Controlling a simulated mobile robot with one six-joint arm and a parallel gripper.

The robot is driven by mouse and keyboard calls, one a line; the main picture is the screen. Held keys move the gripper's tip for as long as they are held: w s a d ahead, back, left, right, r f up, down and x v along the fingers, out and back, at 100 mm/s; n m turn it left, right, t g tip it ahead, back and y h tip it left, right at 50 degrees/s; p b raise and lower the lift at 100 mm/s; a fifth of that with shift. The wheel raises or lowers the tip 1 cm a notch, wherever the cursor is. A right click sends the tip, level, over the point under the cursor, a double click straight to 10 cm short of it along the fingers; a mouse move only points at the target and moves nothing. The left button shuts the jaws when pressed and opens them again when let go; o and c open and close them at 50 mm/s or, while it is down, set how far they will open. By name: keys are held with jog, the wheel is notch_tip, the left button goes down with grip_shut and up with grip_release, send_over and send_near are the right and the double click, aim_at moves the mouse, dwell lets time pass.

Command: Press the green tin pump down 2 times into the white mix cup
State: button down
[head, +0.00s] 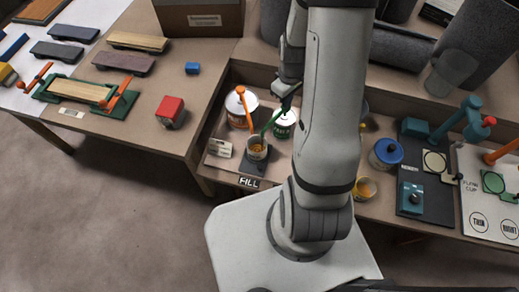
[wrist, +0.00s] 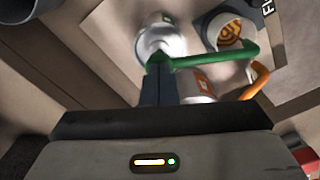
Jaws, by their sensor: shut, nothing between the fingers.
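The green tin (head: 285,125) is a white can with a green label, standing in the recessed bench section left of my arm. Its green pump (wrist: 215,60) has a spout reaching over the white mix cup (head: 257,150); the cup also shows in the wrist view (wrist: 211,33). Orange-brown material lies inside the cup. My gripper (head: 285,103) is above the green tin, fingers shut and empty. In the wrist view the fingertips (wrist: 160,67) are right at the pump's top; I cannot tell whether they touch it. My fingers hide part of the pump.
An orange-pumped tin (head: 238,112) stands close left of the green tin, its orange spout also near the cup. A FILL label (head: 249,182) is in front of the cup. A blue-lidded tin (head: 386,154) stands right of my arm. A red block (head: 170,112) sits on the left bench.

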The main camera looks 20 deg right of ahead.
jog(key=shift+f, duration=0.45)
jog(key=shift+r, duration=0.1)
jog(key=shift+r+p, duration=0.9)
jog(key=shift+r, duration=0.6)
notch_tip(320, 180, up, 6)
jog(key=p, duration=0.4)
